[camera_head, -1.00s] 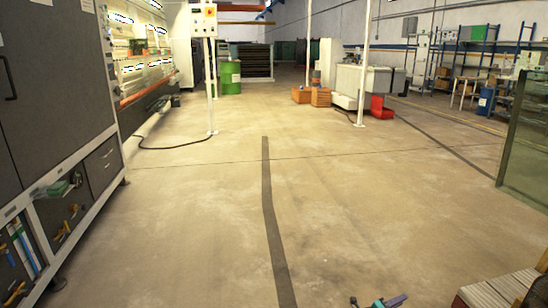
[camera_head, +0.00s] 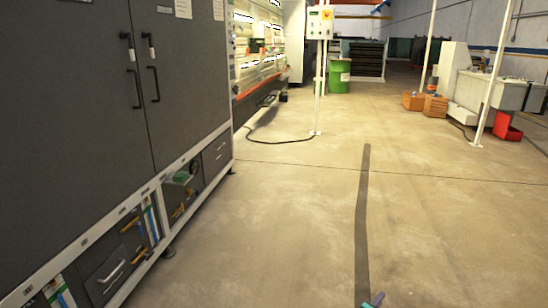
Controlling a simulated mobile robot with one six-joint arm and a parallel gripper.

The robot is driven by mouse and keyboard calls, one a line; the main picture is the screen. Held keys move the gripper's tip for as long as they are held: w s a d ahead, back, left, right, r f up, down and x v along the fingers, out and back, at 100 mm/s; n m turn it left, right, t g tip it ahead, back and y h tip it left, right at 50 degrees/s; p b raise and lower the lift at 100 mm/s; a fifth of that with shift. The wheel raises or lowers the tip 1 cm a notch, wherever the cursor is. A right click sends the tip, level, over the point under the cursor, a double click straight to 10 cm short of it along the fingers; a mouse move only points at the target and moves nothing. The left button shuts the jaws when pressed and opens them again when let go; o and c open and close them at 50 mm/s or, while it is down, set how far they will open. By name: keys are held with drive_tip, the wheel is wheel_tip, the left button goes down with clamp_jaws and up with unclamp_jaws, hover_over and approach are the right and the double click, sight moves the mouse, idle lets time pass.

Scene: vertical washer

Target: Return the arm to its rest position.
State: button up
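No part of my arm or gripper can be made out for certain in the head camera view. A small teal and purple shape (camera_head: 373,300) is cut off by the bottom edge, and I cannot tell what it is. Whether my gripper is open or shut is not shown.
A long dark cabinet (camera_head: 90,120) with door handles and drawers fills the left side. A control box (camera_head: 320,22) stands on a white post, near a green drum (camera_head: 339,76). Orange crates (camera_head: 435,105) and a red bin (camera_head: 505,126) are far right. The concrete floor (camera_head: 290,220) ahead is clear.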

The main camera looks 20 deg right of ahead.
drive_tip(key=w+a+r+n+t+y+p, duration=0.1)
drive_tip(key=w+a+n+t+y+p, duration=0.25)
drive_tip(key=a, duration=0.85)
drive_tip(key=w+a+r+n+t+y+p, duration=0.1)
drive_tip(key=w+a+r+n+y+p, duration=0.15)
drive_tip(key=w+a+n+y, duration=0.65)
drive_tip(key=s+a+f+n+g+y+p, duration=0.1)
drive_tip(key=s+a+n+p, duration=0.15)
drive_tip(key=a, duration=0.85)
drive_tip(key=s+a+n+g+p, duration=0.1)
drive_tip(key=s+a+p, duration=0.2)
drive_tip(key=a, duration=0.9)
drive_tip(key=s+a+n+g+y+p, duration=0.3)
drive_tip(key=s+a+n+g, duration=0.4)
drive_tip(key=s+a, duration=0.65)
drive_tip(key=s+d+r+n+g, duration=0.1)
drive_tip(key=s+d+n+g, duration=0.1)
drive_tip(key=s, duration=0.9)
drive_tip(key=s+d+r+n+g+h, duration=0.1)
drive_tip(key=s+n+g, duration=0.4)
drive_tip(key=s, duration=0.6)
drive_tip(key=shift+d+r+n, duration=0.65)
drive_tip(key=shift+d+n, duration=0.15)
drive_tip(key=shift+d, duration=0.1)
